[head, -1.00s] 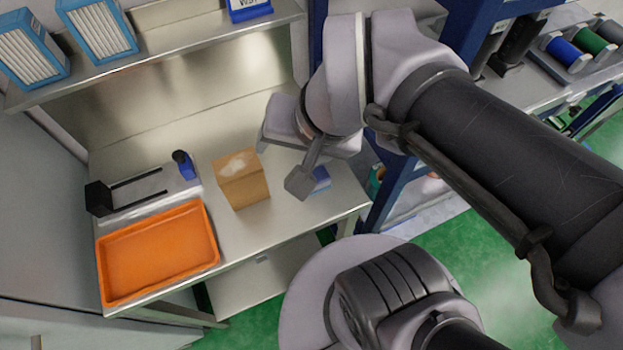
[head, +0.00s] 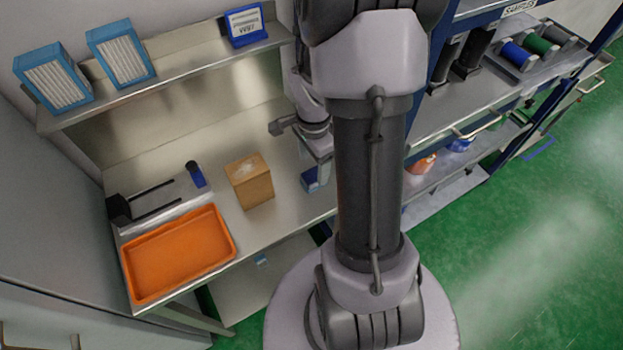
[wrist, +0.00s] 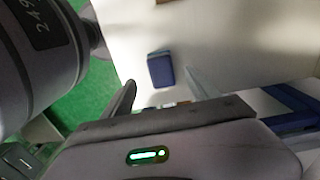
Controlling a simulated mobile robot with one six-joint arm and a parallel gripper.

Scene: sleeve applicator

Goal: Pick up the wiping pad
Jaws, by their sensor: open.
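A small blue block, which looks like the wiping pad (head: 311,181), lies on the steel bench near its right front corner, partly hidden by my arm. In the wrist view the blue pad (wrist: 160,69) lies on the pale bench top, just beyond and between the fingertips. My gripper (wrist: 162,88) is open and empty, with one finger on each side of the pad's line and apart from it. In the head view my arm hides most of the gripper, near the bench's right end.
A cardboard box (head: 249,181) stands left of the pad. An orange tray (head: 178,254) and a black fixture with a blue-capped part (head: 196,174) are further left. A shelf (head: 170,75) with blue boxes hangs above. A blue-framed rack (head: 470,115) adjoins the right.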

